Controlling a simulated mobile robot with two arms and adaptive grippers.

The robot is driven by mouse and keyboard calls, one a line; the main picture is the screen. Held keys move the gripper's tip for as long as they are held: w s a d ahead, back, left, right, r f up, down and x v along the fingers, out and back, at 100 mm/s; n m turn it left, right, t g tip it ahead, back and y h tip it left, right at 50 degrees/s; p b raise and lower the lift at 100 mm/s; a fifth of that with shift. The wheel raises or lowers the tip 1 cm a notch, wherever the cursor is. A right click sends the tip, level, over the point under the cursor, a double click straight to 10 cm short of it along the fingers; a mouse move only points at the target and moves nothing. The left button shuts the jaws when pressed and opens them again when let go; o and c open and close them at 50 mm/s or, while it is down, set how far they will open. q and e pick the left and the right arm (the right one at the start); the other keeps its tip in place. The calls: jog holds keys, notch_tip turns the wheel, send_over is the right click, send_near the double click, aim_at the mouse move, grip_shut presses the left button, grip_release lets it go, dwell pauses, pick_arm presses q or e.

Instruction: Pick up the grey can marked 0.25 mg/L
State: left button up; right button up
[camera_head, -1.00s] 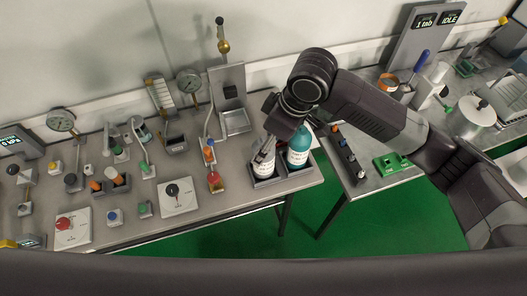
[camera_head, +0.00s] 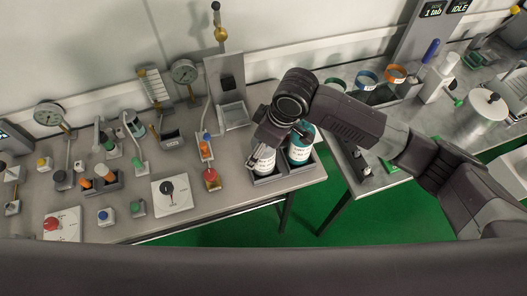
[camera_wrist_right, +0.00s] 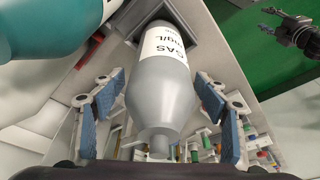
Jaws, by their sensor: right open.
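The grey can (camera_wrist_right: 158,95) stands in a dark square holder; its white label shows part of "GAS" and "mg/L", and the number is hidden. In the head view only a bit of this can (camera_head: 263,161) shows below my right gripper (camera_head: 262,142). In the right wrist view my right gripper (camera_wrist_right: 158,115) is open, with one blue-padded finger on each side of the can's narrowing valve end, apart from it. A teal can (camera_head: 300,147) stands in the adjoining holder, close by. My left gripper (camera_wrist_right: 290,30) appears in the right wrist view, empty, its fingers apart.
The dark holder (camera_head: 272,180) sits at the bench's right front corner. A gap over green floor separates the right bench, where several cans stand at the back.

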jog(key=shift+x, duration=1.05)
jog(key=c, duration=1.5)
jog(key=shift+o, duration=0.2)
jog(key=shift+r, duration=0.1)
